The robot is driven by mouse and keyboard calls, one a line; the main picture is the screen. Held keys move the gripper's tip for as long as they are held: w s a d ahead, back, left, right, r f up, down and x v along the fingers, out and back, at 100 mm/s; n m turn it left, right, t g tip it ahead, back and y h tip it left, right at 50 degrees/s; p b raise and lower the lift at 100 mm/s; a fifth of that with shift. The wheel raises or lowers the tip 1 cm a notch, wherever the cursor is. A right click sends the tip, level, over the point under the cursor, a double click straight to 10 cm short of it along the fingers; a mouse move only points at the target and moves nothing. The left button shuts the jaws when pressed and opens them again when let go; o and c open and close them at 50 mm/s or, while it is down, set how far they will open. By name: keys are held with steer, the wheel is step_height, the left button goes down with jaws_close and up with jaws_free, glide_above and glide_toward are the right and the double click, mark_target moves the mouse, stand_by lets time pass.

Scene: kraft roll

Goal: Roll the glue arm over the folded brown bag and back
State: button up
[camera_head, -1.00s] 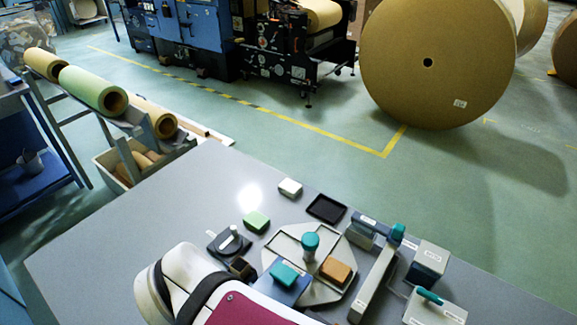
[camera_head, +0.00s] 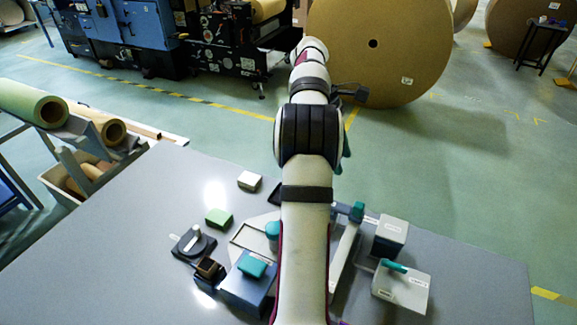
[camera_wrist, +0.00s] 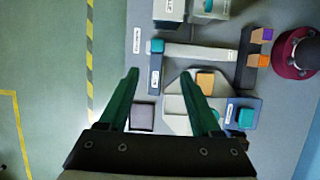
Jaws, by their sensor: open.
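The glue arm (camera_head: 345,245) is a long pale grey bar with a teal knob at its far end. It lies to the right of my arm in the head view, and across the upper part of the wrist view (camera_wrist: 205,52). An orange-brown block, apparently the folded bag (camera_wrist: 206,80), sits on the pale angular plate (camera_wrist: 172,80); my arm hides it in the head view. My gripper (camera_wrist: 160,72) is open, its two green fingers apart with nothing between them. It is above the bench's far side, apart from the glue arm. The right finger covers part of the plate.
A green block (camera_head: 218,217), a white block (camera_head: 249,180), a black dial base (camera_head: 193,245) and a blue box with a teal top (camera_head: 248,285) stand left of my arm. Labelled grey boxes (camera_head: 402,287) stand right. A dark square tray (camera_wrist: 142,116) lies near the bench edge.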

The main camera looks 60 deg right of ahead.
mark_target(359, 204)
steer(key=x, duration=1.6)
steer(key=shift+s+d, duration=0.3)
steer(key=shift+s, duration=0.15)
steer(key=shift+c, duration=0.3)
jaws_close()
